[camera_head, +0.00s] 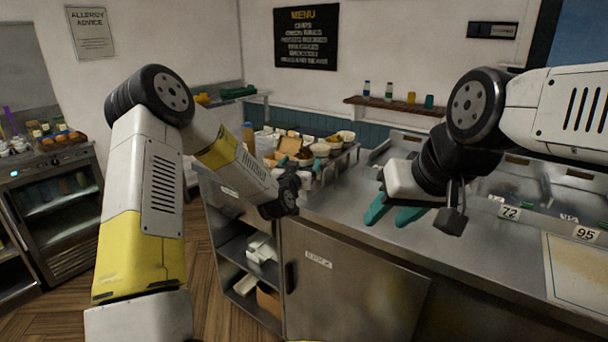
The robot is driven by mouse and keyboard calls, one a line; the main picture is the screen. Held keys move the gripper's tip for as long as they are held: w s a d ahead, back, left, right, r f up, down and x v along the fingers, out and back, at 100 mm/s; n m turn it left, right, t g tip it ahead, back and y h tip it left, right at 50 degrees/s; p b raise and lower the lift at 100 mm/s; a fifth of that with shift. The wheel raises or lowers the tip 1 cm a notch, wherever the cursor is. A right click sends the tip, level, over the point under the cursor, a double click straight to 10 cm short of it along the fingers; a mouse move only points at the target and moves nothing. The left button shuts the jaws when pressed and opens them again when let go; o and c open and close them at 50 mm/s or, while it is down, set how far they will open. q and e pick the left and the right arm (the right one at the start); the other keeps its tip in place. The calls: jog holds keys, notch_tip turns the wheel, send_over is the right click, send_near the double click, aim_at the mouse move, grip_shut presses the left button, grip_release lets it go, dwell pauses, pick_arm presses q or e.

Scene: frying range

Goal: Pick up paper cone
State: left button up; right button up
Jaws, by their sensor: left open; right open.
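I cannot pick out a paper cone for certain. Several small pale cups or bowls (320,150) stand with brown cartons (288,146) at the far left end of the steel counter (345,205); any cone among them is too small to tell. My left gripper (314,169) is in front of this group, largely hidden behind its own dark wrist, with a little teal finger showing. It is open, and I see nothing held. My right gripper (393,213) is open and empty above the counter, its two teal fingers apart and pointing left.
Steel wells with number tags 72 (509,212) and 95 (586,233) run along the counter's right side. A pale board (580,275) lies at the right front. Open shelves (250,265) and a steel door (345,285) are below. A glass-front fridge (50,205) stands left.

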aim_at(306, 158)
pick_arm(q)
jog(key=shift+x, duration=1.55)
grip_shut()
